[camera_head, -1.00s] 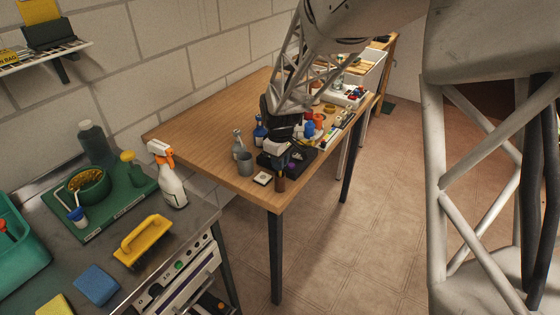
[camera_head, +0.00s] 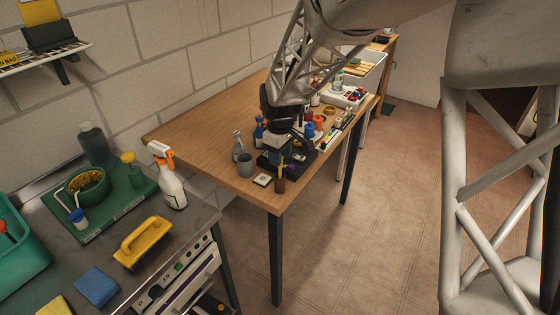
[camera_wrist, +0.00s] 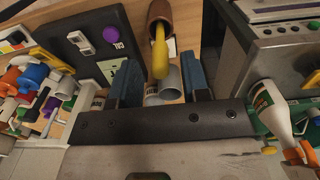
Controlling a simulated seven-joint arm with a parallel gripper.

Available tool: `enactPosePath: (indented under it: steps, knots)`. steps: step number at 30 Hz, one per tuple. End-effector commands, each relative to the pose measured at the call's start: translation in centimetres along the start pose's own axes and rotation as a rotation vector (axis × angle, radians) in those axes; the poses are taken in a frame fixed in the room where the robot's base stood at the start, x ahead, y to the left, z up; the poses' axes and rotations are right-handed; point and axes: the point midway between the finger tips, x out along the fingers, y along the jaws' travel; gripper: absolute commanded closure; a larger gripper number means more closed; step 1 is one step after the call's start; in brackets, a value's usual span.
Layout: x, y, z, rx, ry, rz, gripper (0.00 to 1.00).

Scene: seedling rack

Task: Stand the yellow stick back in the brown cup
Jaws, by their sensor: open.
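The brown cup (camera_head: 280,186) stands at the near corner of the wooden table in the head view. The yellow stick (camera_head: 281,167) rises from it. In the wrist view, the stick (camera_wrist: 160,52) comes out of the mouth of the brown cup (camera_wrist: 162,13), its lower end hidden inside. My gripper (camera_head: 285,150) is over the table just behind the cup. In the wrist view its two blue fingers (camera_wrist: 162,68) are apart, with the stick's free end showing between them. I see no finger closed on the stick.
Several bottles stand farther back. A spray bottle (camera_head: 172,182) stands on the metal counter. The table's left part is clear.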

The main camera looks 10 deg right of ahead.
Motion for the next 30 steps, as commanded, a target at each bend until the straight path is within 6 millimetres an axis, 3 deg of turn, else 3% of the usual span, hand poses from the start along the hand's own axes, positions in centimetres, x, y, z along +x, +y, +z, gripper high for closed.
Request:
enactPosePath:
  steps: [9,15,21,30]
  knots:
    - [-5.2,0.0,0.0,0.000,0.002,0.002,0.58]
    - [-7.7,0.0,0.0,0.000,0.001,0.001,0.58]
    - [-8.8,0.0,0.0,0.000,0.000,0.000,0.58]
    - [-9.0,0.0,0.0,0.000,0.000,0.000,0.58]
